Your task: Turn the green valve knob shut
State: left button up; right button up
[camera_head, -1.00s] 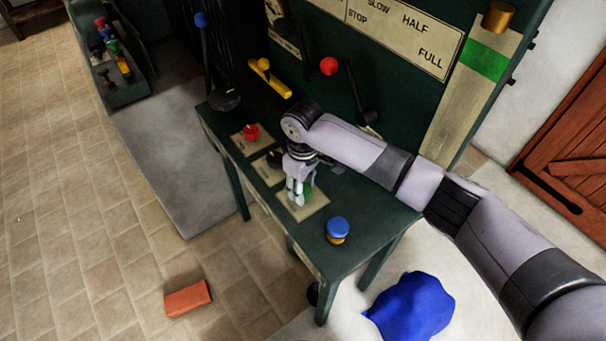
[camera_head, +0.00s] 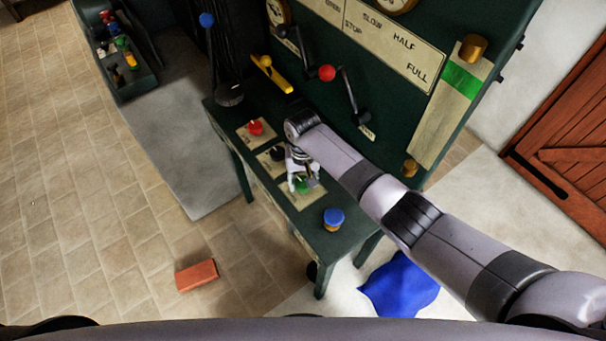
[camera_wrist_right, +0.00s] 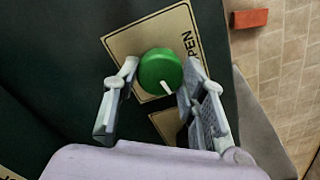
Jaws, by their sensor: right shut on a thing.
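The green valve knob (camera_head: 302,184) sits on a cream plate (camera_head: 310,197) on the dark green bench. In the wrist view the round green knob (camera_wrist_right: 158,66) has a white mark at its lower edge, and the plate (camera_wrist_right: 122,43) reads "OPEN" beside it. My right gripper (camera_head: 300,187) is down at the knob. In the wrist view the fingers of my right gripper (camera_wrist_right: 161,75) stand on both sides of the knob, closed on it. My arm and fingers partly hide the knob in the head view. My left gripper is not in view.
A red knob (camera_head: 256,127) and a black knob (camera_head: 277,153) sit farther left on the bench. A blue-topped knob (camera_head: 333,217) is near its front corner. Levers, one with a red ball (camera_head: 326,73), rise behind. A brick (camera_head: 197,275) and blue cloth (camera_head: 400,283) lie on the floor.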

aim_at(303, 182)
jog(key=shift+m+p, duration=0.45)
jog(key=shift+m, duration=0.45)
jog(key=o, duration=1.2)
jog(key=shift+c, duration=0.2)
jog(key=shift+r, duration=0.15)
notch_tip(303, 182, up, 12)
